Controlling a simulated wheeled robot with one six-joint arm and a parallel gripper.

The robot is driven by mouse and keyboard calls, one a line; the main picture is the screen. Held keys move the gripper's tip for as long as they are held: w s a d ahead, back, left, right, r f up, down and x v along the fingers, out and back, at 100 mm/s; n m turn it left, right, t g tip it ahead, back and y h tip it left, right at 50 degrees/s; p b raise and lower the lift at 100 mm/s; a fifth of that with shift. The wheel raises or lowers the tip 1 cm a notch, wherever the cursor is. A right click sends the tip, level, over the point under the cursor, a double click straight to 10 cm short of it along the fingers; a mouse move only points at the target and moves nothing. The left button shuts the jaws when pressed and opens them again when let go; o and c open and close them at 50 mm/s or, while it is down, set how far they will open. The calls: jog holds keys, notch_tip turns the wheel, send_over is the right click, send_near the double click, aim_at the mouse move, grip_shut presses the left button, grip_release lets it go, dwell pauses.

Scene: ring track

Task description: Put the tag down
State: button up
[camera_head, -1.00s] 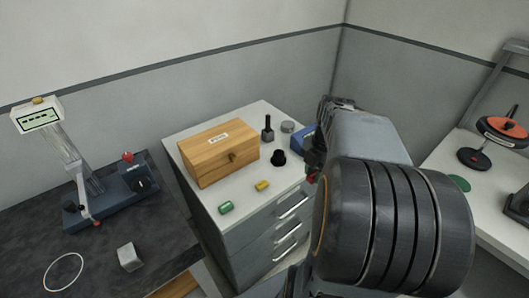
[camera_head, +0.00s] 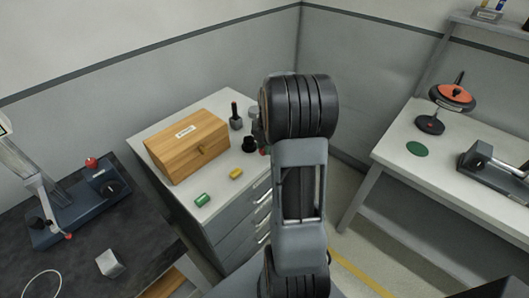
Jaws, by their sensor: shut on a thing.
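My gripper is hidden behind the thick black ribbed joint of my own arm, which stands upright in the middle of the head view. Only a narrow dark sliver of my wrist shows at that joint's left edge. I see no tag, and whatever is between the jaws is hidden.
A grey drawer cabinet (camera_head: 222,225) carries a wooden box (camera_head: 187,146), a green cylinder (camera_head: 202,200), a yellow cylinder (camera_head: 236,174) and a black knob (camera_head: 249,145). A dark bench (camera_head: 130,235) is left. A white table (camera_head: 397,145) with a green disc (camera_head: 417,149) is right.

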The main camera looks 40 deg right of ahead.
aim_at(265, 158)
jog(key=shift+w+f, duration=0.25)
jog(key=shift+f, duration=1.5)
jog(key=shift+f, duration=0.15)
jog(key=o, duration=0.9)
